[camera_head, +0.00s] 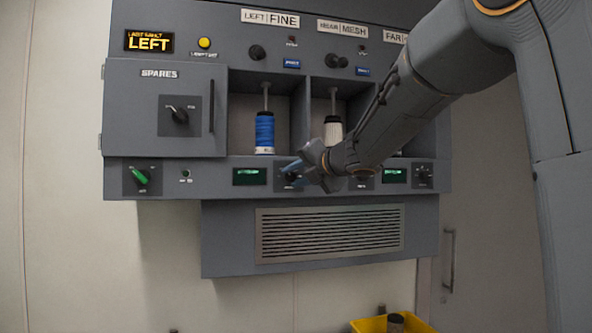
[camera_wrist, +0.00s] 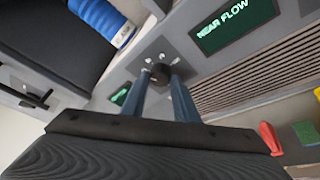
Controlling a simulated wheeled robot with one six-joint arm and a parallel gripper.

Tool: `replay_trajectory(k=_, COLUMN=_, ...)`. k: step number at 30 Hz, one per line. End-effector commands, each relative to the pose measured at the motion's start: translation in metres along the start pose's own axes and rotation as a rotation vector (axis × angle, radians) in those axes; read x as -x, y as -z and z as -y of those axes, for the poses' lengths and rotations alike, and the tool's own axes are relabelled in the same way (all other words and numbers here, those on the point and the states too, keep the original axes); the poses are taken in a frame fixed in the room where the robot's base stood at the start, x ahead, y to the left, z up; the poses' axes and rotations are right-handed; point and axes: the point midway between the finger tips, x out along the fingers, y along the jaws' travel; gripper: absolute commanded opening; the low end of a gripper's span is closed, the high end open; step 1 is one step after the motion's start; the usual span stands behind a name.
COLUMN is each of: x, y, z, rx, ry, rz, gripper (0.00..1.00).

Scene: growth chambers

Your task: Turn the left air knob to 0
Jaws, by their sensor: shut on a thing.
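The left air knob, a dark round knob (camera_wrist: 160,73) on a grey plate with white marks around it, sits between my fingers in the wrist view. My gripper (camera_wrist: 162,84) is shut on it, one bluish finger on each side. In the head view my gripper (camera_head: 303,173) is at the control strip below the blue cylinder (camera_head: 264,133), just right of a green-lit display (camera_head: 250,176). My gripper mostly covers the knob there. The knob's exact setting is too small to read.
A "NEAR FLOW" display (camera_wrist: 234,20) is beside the knob. A green lever knob (camera_head: 139,175) is at the far left of the strip. The spares door (camera_head: 165,106) is shut. A vent grille (camera_head: 330,231) is below, and a yellow bin (camera_head: 366,325) stands at the bottom.

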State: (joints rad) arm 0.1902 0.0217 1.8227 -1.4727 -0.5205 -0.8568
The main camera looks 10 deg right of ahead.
Motion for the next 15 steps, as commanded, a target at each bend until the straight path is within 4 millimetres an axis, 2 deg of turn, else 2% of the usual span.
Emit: replay_trajectory(k=15, x=0.0008, y=-0.0001, z=-0.0086, rx=0.457, ry=0.180, rz=-0.029, gripper=0.04)
